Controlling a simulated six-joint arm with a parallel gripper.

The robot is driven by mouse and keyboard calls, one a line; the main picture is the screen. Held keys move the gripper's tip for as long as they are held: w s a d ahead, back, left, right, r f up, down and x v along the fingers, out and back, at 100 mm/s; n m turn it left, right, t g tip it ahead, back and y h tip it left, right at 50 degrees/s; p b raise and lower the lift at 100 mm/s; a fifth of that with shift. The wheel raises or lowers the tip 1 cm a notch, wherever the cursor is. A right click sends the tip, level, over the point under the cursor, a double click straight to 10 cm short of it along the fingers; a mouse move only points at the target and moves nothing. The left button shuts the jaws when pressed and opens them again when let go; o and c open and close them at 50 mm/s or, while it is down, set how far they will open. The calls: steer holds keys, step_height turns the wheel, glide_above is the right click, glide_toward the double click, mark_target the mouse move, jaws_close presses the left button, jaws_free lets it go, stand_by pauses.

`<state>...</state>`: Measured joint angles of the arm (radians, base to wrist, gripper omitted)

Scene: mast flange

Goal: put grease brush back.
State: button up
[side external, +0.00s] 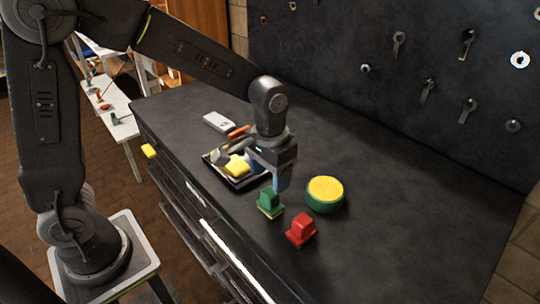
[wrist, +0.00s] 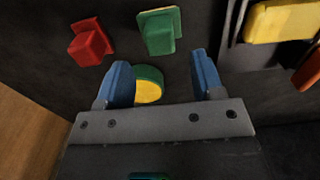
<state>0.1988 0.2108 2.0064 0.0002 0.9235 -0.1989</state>
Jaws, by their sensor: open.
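I cannot tell for sure which item is the grease brush. An orange-brown handle-like piece (side external: 238,131) lies at the far side of the black tray, partly behind my arm; an orange piece (wrist: 308,69) also shows at the right edge of the wrist view. My gripper (side external: 283,181) has blue fingers and is open and empty, above the bench close to a green block (side external: 269,202). In the wrist view, a round green piece with a yellow face (wrist: 149,92) shows between the fingers, beyond them and partly hidden by the left one.
The pale-rimmed tray (side external: 246,183) holds a yellow piece (side external: 237,166) and a grey one. A red block (side external: 300,231) and the yellow-topped round piece (side external: 325,193) stand right of my gripper. A white box (side external: 219,122) lies behind. Several hooks hang on the dark wall panel (side external: 330,50). The bench's right is clear.

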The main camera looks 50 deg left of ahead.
mark_target(269, 191)
steer(key=s+a+r+t, duration=0.1)
steer(key=s+a+r, duration=0.15)
steer(key=r, duration=0.25)
steer(key=s+a+r+t, duration=0.1)
steer(key=s+r, duration=0.3)
steer(key=r, duration=0.1)
steer(key=s+a+t, duration=0.3)
steer(key=s, duration=0.5)
steer(key=shift+a+r+t, duration=0.3)
steer(key=shift+a+r, duration=0.05)
steer(key=shift+s, duration=0.1)
stand_by(0.5)
